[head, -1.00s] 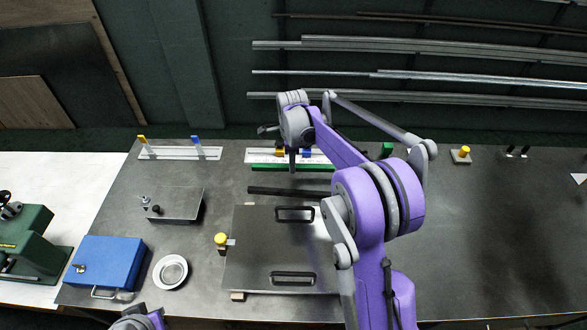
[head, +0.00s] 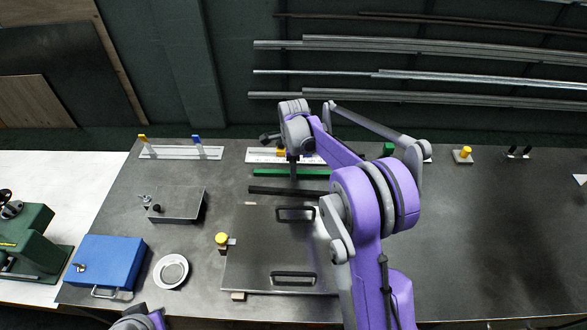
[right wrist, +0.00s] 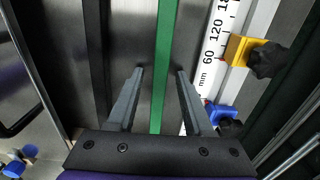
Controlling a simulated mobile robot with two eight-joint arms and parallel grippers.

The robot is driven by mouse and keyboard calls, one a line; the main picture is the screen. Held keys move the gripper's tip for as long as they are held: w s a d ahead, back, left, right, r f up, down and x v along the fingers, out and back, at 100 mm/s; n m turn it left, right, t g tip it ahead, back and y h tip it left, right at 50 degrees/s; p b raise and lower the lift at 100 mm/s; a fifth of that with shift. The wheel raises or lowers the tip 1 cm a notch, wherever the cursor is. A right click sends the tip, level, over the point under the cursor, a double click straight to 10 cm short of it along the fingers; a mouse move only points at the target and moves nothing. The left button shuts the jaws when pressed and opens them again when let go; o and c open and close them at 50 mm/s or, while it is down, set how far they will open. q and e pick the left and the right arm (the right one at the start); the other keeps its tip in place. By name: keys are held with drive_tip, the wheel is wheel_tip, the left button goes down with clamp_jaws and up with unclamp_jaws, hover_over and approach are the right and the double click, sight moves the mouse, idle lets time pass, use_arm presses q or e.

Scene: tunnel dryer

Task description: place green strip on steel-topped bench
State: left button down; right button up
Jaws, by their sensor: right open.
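The green strip (head: 268,173) lies lengthwise on the steel-topped bench (head: 465,235), between the white ruler plate and a dark bar. In the right wrist view the green strip (right wrist: 165,50) runs between my open fingers, with a gap on each side. My right gripper (head: 292,172) is over the strip's middle and hides part of it; its open fingers also show in the right wrist view (right wrist: 159,72). Only a grey and purple part of my left arm shows at the bottom left; its gripper is not visible.
The ruler plate (right wrist: 211,50) with yellow and blue stops lies behind the strip. The dark bar (head: 270,190) and a steel plate with handles (head: 255,250) lie in front. A blue box (head: 105,262) and a dish (head: 171,271) stand left. The bench's right side is mostly clear.

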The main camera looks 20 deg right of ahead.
drive_tip(key=shift+r, duration=0.3)
wheel_tip(320, 180, up, 11)
drive_tip(key=s+a+r+n+t, duration=0.1)
drive_tip(key=s+a+n, duration=0.1)
drive_tip(key=s+n, duration=0.2)
drive_tip(key=s+a+r+n+t, duration=0.1)
drive_tip(key=s+a+n, duration=0.1)
drive_tip(key=s+n, duration=0.2)
drive_tip(key=s+a+r+n+t, duration=0.1)
drive_tip(key=s+n, duration=0.3)
drive_tip(key=s, duration=0.4)
drive_tip(key=shift+a+n+p, duration=0.3)
drive_tip(key=shift+a, duration=0.25)
drive_tip(key=s+a+f+n+t, duration=0.1)
drive_tip(key=s+f+n, duration=0.1)
drive_tip(key=s+n, duration=0.1)
drive_tip(key=s+f+n+t, duration=0.1)
drive_tip(key=s+f+n, duration=0.1)
drive_tip(key=s+n, duration=0.2)
drive_tip(key=s+a+f+n, duration=0.1)
drive_tip(key=s+f+n, duration=0.2)
drive_tip(key=s, duration=0.3)
drive_tip(key=shift+a+f+n+t, duration=0.1)
drive_tip(key=shift+a+n+t, duration=0.2)
drive_tip(key=shift+t, duration=0.1)
drive_tip(key=shift+w, duration=0.1)
